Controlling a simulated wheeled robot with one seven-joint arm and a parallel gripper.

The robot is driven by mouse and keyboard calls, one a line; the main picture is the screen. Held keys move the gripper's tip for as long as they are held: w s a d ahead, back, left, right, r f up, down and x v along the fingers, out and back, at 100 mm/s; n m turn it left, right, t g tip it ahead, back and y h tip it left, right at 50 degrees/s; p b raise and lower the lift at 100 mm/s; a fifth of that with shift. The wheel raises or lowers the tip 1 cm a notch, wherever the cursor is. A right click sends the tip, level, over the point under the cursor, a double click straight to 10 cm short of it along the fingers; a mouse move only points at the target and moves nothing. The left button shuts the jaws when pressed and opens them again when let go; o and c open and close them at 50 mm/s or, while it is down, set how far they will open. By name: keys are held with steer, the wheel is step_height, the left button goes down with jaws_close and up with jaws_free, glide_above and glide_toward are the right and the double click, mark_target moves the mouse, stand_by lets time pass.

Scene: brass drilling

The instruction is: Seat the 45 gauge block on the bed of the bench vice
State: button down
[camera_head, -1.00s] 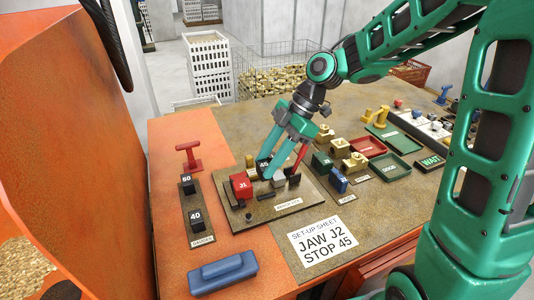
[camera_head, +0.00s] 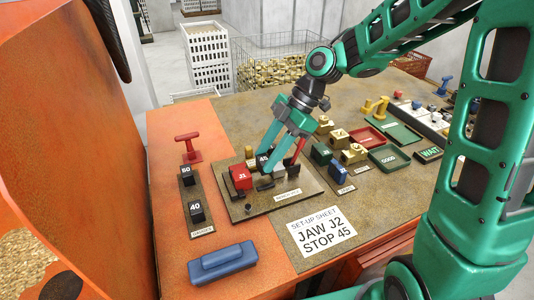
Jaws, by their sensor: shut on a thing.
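The 45 gauge block (camera_head: 263,158), dark with a white number, shows at the fingertips of my gripper (camera_head: 276,168). The gripper reaches down from the upper right and is shut on the block, over the bench vice. The fingers hide much of the block, so I cannot tell whether its underside touches the bed. The vice stands on a brown base plate (camera_head: 238,212), with a red jaw marked J1 (camera_head: 240,177) at left and a red handle (camera_head: 299,147) at right. The vice bed is mostly hidden behind the fingers and dark vice parts.
The gauge rack (camera_head: 196,229) at left holds the 50 block (camera_head: 187,178) and the 40 block (camera_head: 197,213). A blue tool (camera_head: 222,264) and set-up sheet (camera_head: 321,234) lie in front. Blue (camera_head: 337,169) and green (camera_head: 321,154) jaw blocks and brass parts stand close at right.

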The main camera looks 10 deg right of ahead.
steer(key=shift+f, duration=1.4)
stand_by(1.9)
steer(key=c, duration=0.7)
jaws_free()
steer(key=shift+r, duration=0.1)
steer(key=shift+r, duration=3.45)
